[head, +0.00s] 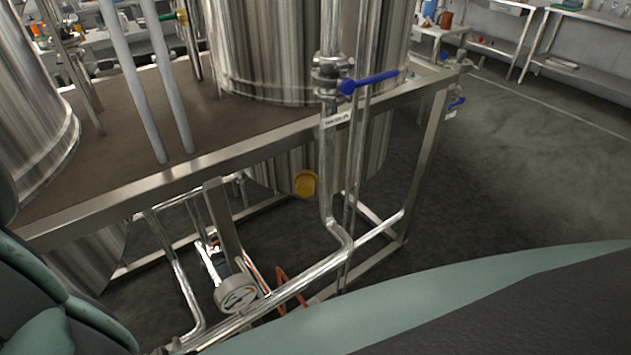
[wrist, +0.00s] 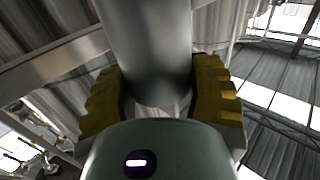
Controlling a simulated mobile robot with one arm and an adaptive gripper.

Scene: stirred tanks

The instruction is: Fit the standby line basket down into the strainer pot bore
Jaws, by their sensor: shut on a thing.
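In the wrist view, the two yellow ribbed fingers of my gripper (wrist: 160,100) are shut on a smooth grey cylinder (wrist: 150,45). The cylinder looks like the standby line basket, but no mesh or label shows on it. It runs up out of the top of the picture, and its far end is cut off. In the head view I cannot make out my gripper or the basket. I cannot pick out the strainer pot or its bore in either view.
In the head view, a steel frame (head: 170,177) carries large tanks (head: 265,50). A vertical pipe has a blue-handled valve (head: 370,82). Open floor (head: 530,180) lies to the right.

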